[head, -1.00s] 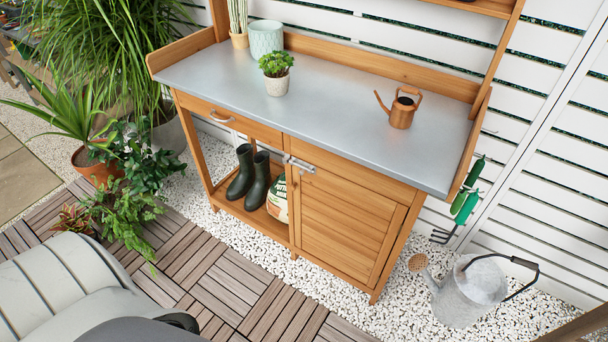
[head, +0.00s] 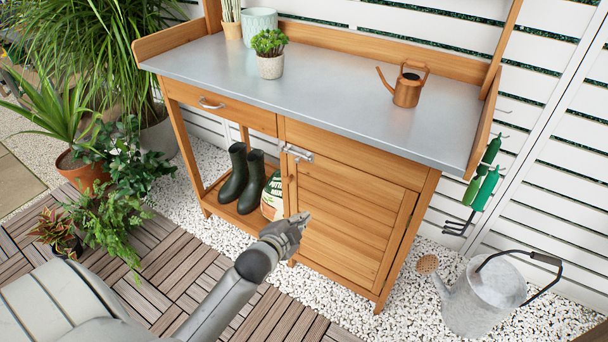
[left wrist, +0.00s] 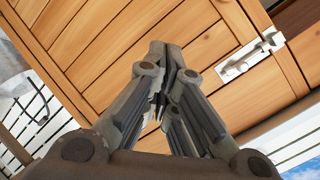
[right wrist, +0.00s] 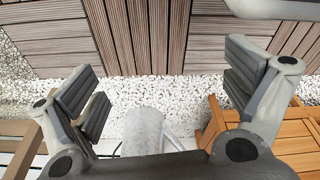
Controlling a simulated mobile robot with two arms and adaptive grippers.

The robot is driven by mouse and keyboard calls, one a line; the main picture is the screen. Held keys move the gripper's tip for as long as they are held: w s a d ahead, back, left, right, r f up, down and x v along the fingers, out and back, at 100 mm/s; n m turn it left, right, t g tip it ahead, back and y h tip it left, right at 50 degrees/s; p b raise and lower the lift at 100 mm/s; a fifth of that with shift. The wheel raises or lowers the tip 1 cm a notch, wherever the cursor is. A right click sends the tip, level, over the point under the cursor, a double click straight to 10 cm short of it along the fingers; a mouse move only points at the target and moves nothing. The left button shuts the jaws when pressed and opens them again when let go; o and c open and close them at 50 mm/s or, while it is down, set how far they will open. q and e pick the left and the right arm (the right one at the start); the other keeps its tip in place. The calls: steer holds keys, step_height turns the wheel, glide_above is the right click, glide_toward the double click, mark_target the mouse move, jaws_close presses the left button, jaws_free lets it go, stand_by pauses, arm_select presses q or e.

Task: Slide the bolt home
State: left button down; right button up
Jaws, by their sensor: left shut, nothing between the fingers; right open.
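The metal bolt (head: 298,153) sits at the upper left corner of the wooden cabinet door (head: 345,215), beside the door frame. In the left wrist view the bolt (left wrist: 250,57) shows at the upper right, apart from my fingers. My left gripper (head: 303,218) is shut and empty, in front of the door and below the bolt in the head view. In the left wrist view its fingertips (left wrist: 165,62) meet before the door panel. My right gripper (right wrist: 160,85) is open and empty; it shows only in its wrist view. I cannot tell how far the bolt is slid.
The bench's metal top (head: 330,90) holds a copper watering can (head: 407,90) and potted plants. Black boots (head: 240,180) and a soil bag (head: 272,196) stand on the lower shelf. A galvanized watering can (head: 482,295) stands on gravel at right.

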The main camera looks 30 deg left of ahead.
arm_select(q)
step_height(320, 180, up, 12)
steer(key=m+t+b, duration=0.2)
steer(key=t, duration=0.1)
steer(key=shift+w+a, duration=0.25)
steer(key=shift+w, duration=0.1)
arm_select(e)
steer(key=shift+w+a+r, duration=0.1)
steer(key=shift+w+r, duration=0.9)
steer(key=shift+r, duration=0.2)
arm_select(q)
steer(key=shift+w+r, duration=0.1)
